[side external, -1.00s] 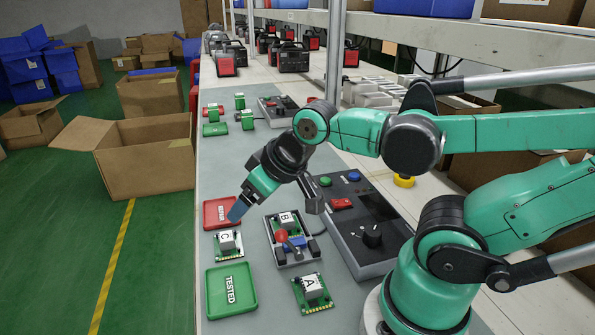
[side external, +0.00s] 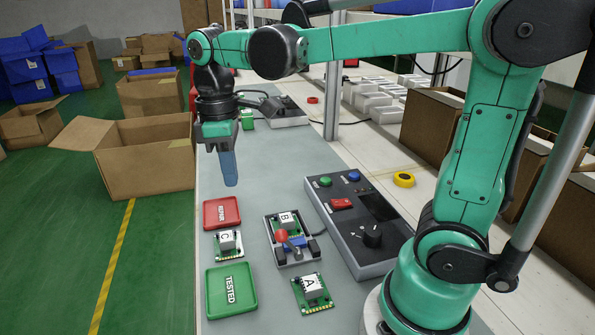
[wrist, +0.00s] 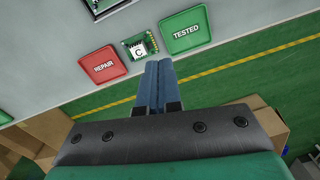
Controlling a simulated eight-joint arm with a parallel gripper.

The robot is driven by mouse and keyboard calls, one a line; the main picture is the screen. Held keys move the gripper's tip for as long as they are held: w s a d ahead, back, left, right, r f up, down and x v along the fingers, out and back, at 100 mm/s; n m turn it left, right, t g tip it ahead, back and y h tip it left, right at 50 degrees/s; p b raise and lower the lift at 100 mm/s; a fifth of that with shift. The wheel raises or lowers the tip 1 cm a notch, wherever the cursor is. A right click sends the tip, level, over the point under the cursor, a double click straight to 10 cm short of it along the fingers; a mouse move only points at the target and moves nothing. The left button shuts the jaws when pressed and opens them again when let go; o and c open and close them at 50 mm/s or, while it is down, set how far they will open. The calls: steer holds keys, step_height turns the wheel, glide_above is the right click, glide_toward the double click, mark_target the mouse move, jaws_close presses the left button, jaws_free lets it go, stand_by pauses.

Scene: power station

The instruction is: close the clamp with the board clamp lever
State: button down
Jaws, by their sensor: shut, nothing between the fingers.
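The board clamp is a grey fixture (side external: 273,246) on the bench, holding green board B (side external: 288,222). Its lever has a red knob (side external: 281,236) and a blue part (side external: 296,242) beside it; I cannot tell for sure whether the clamp is open. My gripper (side external: 231,184) points down in the air above and behind the red REPAIR tray, well away from the clamp. Its blue fingers are together and empty, also in the wrist view (wrist: 158,68). Only a corner of a fixture (wrist: 100,5) shows at the top of the wrist view.
The red REPAIR tray (side external: 222,212), board C (side external: 228,243) and green TESTED tray (side external: 231,290) lie left of the clamp. Board A (side external: 312,293) lies in front. The control box (side external: 350,205) with knob and buttons stands right.

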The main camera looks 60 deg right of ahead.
mark_target(288, 244)
stand_by(0.4)
steer(key=f, duration=0.9)
steer(key=shift+s+f, duration=0.25)
steer(key=shift+f, duration=0.15)
steer(key=shift+s+d+f, duration=0.15)
steer(key=shift+s+d, duration=0.2)
steer(key=shift+s, duration=0.15)
steer(key=shift+s+d+f, duration=0.15)
steer(key=shift+s+d, duration=0.15)
steer(key=shift+s, duration=0.2)
steer(key=shift+s+d+f, duration=0.15)
steer(key=shift+s+d, duration=0.25)
steer(key=shift+s, duration=0.25)
steer(key=shift+s+d, duration=0.1)
steer(key=shift+s+d+r+y, duration=0.1)
steer(key=shift+r+y, duration=0.1)
steer(key=shift+y, duration=0.1)
